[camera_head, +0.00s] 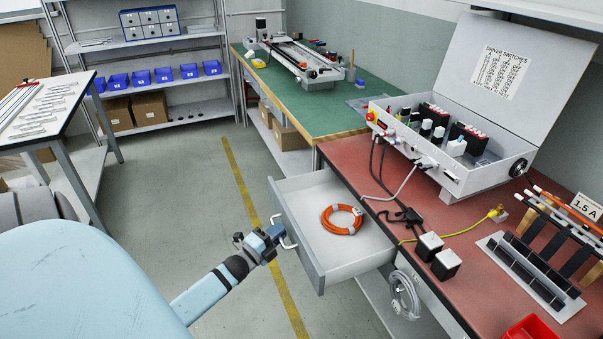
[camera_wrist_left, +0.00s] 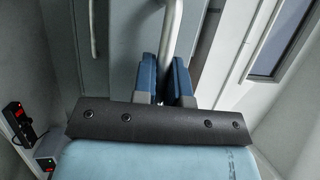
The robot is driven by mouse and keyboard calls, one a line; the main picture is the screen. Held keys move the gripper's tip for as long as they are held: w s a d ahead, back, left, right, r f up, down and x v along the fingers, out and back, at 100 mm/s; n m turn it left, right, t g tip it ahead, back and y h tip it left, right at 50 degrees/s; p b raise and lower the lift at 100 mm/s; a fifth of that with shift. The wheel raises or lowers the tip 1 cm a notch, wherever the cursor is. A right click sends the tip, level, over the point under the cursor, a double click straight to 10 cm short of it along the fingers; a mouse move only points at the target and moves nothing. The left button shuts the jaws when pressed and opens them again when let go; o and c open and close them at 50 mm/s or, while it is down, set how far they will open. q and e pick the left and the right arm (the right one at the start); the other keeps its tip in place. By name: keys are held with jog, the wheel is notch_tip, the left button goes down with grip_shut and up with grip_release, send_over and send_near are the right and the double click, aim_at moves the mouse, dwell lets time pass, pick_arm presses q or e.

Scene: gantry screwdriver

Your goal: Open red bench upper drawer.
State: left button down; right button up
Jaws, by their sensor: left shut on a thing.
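The upper drawer (camera_head: 347,259) of the red bench (camera_head: 470,250) is pulled out and shows its inside. A coiled orange cable (camera_head: 342,220) lies in it. My left gripper (camera_head: 273,234) is at the drawer's front, shut on the metal bar handle (camera_head: 287,240). In the left wrist view the two blue fingers (camera_wrist_left: 165,78) stand on both sides of the handle bar (camera_wrist_left: 172,25). My right gripper is not in view.
An open switch box (camera_head: 450,150) with cables stands on the red bench. A green bench (camera_head: 310,105) adjoins behind. The floor left of the drawer is clear.

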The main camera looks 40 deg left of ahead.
pick_arm(q)
jog(key=s+a+p, duration=0.1)
jog(key=s+a, duration=0.1)
jog(key=s, duration=0.4)
jog(key=shift+a, duration=0.2)
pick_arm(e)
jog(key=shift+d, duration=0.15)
pick_arm(q)
jog(key=c, duration=1.5)
grip_release()
jog(key=shift+o, duration=0.2)
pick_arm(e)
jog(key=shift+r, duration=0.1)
pick_arm(q)
jog(key=s+f+p, duration=0.1)
jog(key=s+f, duration=0.1)
jog(key=s, duration=1.1)
jog(key=shift+s+f, duration=0.2)
jog(key=shift+s, duration=0.1)
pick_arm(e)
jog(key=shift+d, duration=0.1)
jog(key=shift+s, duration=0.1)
